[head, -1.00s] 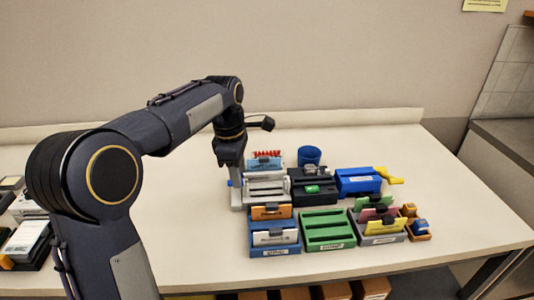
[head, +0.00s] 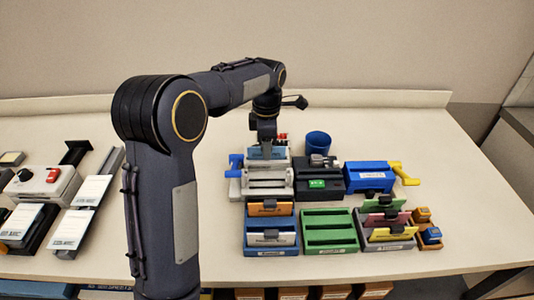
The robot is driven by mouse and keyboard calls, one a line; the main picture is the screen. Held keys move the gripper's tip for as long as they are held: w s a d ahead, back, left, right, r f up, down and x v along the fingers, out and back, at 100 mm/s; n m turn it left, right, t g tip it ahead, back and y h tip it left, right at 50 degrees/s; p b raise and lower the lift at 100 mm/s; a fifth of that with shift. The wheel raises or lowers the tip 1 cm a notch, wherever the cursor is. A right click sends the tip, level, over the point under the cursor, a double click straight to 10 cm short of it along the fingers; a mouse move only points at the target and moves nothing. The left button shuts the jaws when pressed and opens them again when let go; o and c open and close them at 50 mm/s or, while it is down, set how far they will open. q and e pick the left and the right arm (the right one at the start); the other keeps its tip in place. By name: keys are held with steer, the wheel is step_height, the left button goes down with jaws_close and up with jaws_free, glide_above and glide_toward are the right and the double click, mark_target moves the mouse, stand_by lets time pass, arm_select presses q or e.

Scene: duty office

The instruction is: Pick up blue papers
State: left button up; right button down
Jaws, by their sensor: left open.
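The blue papers (head: 279,153) are a light blue upright sheet or stack at the back of a white-and-grey desk device (head: 267,184). My left gripper (head: 266,151) points down at the blue papers, in front of or over their middle, and hides part of them. Its jaws are open, but the fingertips are small and dark here. I cannot tell whether they touch the papers. My right gripper is not in view.
A blue cup (head: 318,144), a black device (head: 317,183) and a blue box with a yellow handle (head: 369,177) stand to the right. Blue (head: 271,250), green (head: 330,246) and grey trays are in front.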

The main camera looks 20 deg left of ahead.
arm_select(q)
steer(key=shift+f, duration=0.65)
jaws_close()
steer(key=shift+r, duration=0.1)
